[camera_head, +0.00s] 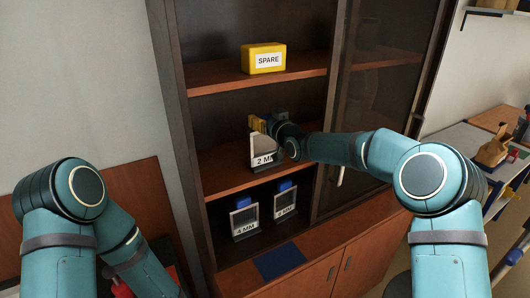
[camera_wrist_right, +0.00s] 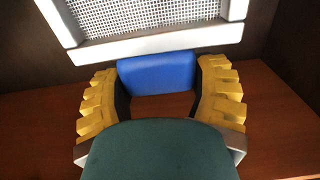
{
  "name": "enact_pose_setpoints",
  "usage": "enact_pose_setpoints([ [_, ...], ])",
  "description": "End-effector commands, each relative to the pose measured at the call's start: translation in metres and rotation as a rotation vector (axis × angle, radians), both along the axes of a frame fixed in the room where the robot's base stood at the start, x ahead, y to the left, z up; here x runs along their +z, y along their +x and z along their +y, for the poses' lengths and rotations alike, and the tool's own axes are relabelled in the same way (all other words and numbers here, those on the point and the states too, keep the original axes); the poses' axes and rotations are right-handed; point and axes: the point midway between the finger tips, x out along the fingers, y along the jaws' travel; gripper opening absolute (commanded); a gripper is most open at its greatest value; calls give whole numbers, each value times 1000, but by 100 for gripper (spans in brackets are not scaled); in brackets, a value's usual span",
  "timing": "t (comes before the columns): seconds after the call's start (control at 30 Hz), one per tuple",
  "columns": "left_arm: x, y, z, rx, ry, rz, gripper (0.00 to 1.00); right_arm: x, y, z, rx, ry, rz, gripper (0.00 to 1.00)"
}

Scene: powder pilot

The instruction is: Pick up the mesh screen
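The mesh screen marked 2 MM (camera_head: 256,147) stands upright on the cabinet's middle shelf. Its light frame (camera_wrist_right: 150,43) and grey mesh (camera_wrist_right: 145,15) fill the top of the right wrist view. Its blue handle (camera_wrist_right: 157,74) sits between the yellow fingers of my right gripper (camera_wrist_right: 158,78). The fingers lie against both ends of the handle with no clear gap. In the head view my right gripper (camera_head: 263,124) is at the top of this screen and hides its handle. My left arm shows at lower left, but its gripper is not visible.
Two more screens marked 4 MM, one at left (camera_head: 244,220) and one at right (camera_head: 284,203), stand below. A yellow SPARE box (camera_head: 263,58) sits on the upper shelf. The cabinet's side wall and door post bound the shelf. A dark blue mat (camera_head: 279,261) lies in front.

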Motion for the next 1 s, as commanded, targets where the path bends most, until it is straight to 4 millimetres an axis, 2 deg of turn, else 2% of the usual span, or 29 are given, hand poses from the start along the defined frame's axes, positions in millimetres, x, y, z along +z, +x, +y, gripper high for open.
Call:
enact_pose_setpoints([
  [0.47,-3,0,0,0,0,0,48,8,-3,-2,0,2,-4,19],
  [1.0,-3,0,0,0,1,0,48,65,-3,-2,0,2,-5,19],
])
